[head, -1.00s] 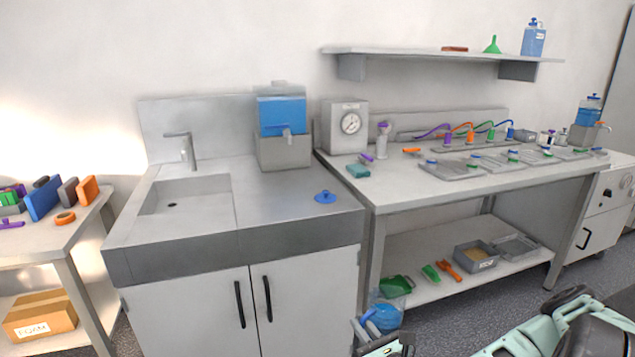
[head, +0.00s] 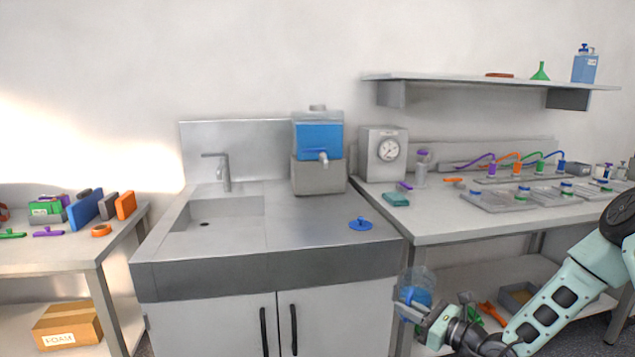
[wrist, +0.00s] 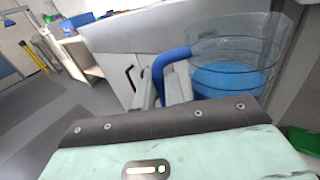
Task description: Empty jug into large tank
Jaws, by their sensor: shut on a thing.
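The clear jug (head: 420,281) with blue liquid and a blue handle is in front of the bench's left end, just below counter height. My gripper (head: 412,309) is shut on its handle. In the wrist view the jug (wrist: 235,60) looks roughly upright, with the gripper (wrist: 165,88) closed on the blue handle (wrist: 172,62). The large tank (head: 320,138) stands on a grey block on the sink counter, partly filled with blue liquid, with a spout at its front. A small cap shows on its top. A blue lid (head: 360,223) with a knob lies on the counter in front.
The sink basin (head: 215,215) with its tap is left of the tank. A gauge box (head: 384,155) stands close on the tank's right. The wall shelf (head: 450,82) overhangs the bench. The counter front between sink and blue lid is clear.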

